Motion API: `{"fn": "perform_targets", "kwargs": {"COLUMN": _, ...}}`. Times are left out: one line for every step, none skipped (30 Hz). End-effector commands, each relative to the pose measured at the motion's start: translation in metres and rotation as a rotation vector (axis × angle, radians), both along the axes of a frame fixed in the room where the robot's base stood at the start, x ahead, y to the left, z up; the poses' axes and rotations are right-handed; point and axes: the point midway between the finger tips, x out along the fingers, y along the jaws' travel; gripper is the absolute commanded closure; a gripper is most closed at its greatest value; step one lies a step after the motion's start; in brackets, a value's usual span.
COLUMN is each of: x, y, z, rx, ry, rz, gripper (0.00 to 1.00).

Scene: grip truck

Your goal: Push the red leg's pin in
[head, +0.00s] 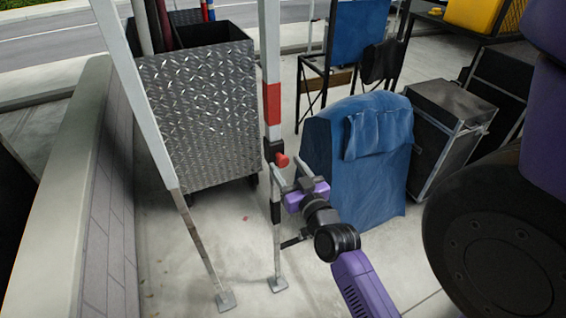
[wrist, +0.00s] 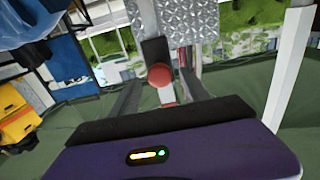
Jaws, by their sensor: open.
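The red leg (head: 271,103) is a white upright with a red band, standing in the middle of the head view. Its pin has a round red knob (head: 281,160) that sticks out from a black collar (head: 273,149). The knob also shows face-on in the wrist view (wrist: 160,76), in front of the black collar there. My gripper (head: 289,167) is open and empty, close below and beside the knob. In the wrist view its two dark fingers (wrist: 160,93) lie either side of the line to the knob. I cannot tell whether they touch it.
A diamond-plate cart (head: 197,115) stands behind left of the leg. Another white leg (head: 140,105) stands nearer left, beside a low wall (head: 62,180). A blue draped chair (head: 357,165) is close right of my gripper. A black case (head: 445,135) stands further right.

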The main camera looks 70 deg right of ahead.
Motion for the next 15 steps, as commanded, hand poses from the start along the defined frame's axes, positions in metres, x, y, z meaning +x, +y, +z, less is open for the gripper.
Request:
{"fn": "perform_targets", "kwargs": {"x": -0.006, "y": 0.007, "z": -0.003, "rx": 0.002, "ry": 0.001, "rz": 0.001, "gripper": 0.46}}
{"fn": "perform_targets", "kwargs": {"x": -0.009, "y": 0.011, "z": -0.003, "rx": 0.002, "ry": 0.001, "rz": 0.001, "gripper": 0.46}}
{"fn": "perform_targets", "kwargs": {"x": -0.012, "y": 0.015, "z": -0.002, "rx": 0.001, "ry": 0.0, "rz": 0.001, "gripper": 0.46}}
{"fn": "perform_targets", "kwargs": {"x": -0.015, "y": 0.018, "z": -0.002, "rx": 0.001, "ry": 0.0, "rz": 0.001, "gripper": 0.46}}
{"fn": "perform_targets", "kwargs": {"x": -0.017, "y": 0.021, "z": -0.002, "rx": 0.001, "ry": 0.001, "rz": 0.001, "gripper": 0.46}}
{"fn": "perform_targets", "kwargs": {"x": -0.02, "y": 0.024, "z": -0.002, "rx": 0.0, "ry": 0.0, "rz": 0.001, "gripper": 0.46}}
{"fn": "perform_targets", "kwargs": {"x": -0.022, "y": 0.026, "z": -0.002, "rx": 0.0, "ry": 0.0, "rz": 0.001, "gripper": 0.46}}
{"fn": "perform_targets", "kwargs": {"x": -0.023, "y": 0.027, "z": -0.001, "rx": 0.0, "ry": 0.0, "rz": 0.001, "gripper": 0.46}}
{"fn": "perform_targets", "kwargs": {"x": -0.025, "y": 0.029, "z": -0.001, "rx": 0.0, "ry": 0.0, "rz": 0.001, "gripper": 0.46}}
{"fn": "perform_targets", "kwargs": {"x": -0.025, "y": 0.03, "z": -0.001, "rx": 0.0, "ry": 0.0, "rz": 0.001, "gripper": 0.46}}
{"fn": "perform_targets", "kwargs": {"x": -0.026, "y": 0.031, "z": -0.001, "rx": 0.0, "ry": 0.0, "rz": 0.001, "gripper": 0.46}}
{"fn": "perform_targets", "kwargs": {"x": -0.027, "y": 0.032, "z": 0.0, "rx": 0.001, "ry": -0.001, "rz": 0.001, "gripper": 0.46}}
{"fn": "perform_targets", "kwargs": {"x": -0.027, "y": 0.032, "z": 0.0, "rx": 0.001, "ry": -0.001, "rz": 0.001, "gripper": 0.46}}
{"fn": "perform_targets", "kwargs": {"x": -0.027, "y": 0.033, "z": 0.0, "rx": 0.0, "ry": -0.001, "rz": 0.001, "gripper": 0.46}}
{"fn": "perform_targets", "kwargs": {"x": -0.027, "y": 0.033, "z": 0.0, "rx": 0.0, "ry": -0.001, "rz": 0.001, "gripper": 0.46}}
